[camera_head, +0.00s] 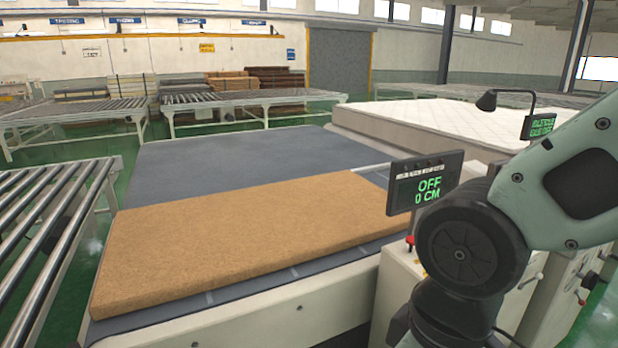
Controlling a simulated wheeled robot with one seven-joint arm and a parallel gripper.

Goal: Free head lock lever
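A small red-tipped lever (410,241) stands on the cream control cabinet (398,292) below a dark display. Grey lever handles (530,281) also show on the cabinet fronts at the right edge. I cannot tell which of these is the head lock lever. My arm fills the right side and hides much of the cabinet. My gripper is out of view.
The display (425,184) reads "OFF 0 CM". A tan mattress slab (240,235) lies on a grey table bed (220,155). A white mattress (420,122) lies behind. A roller conveyor (45,225) stands at the left, with green floor between.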

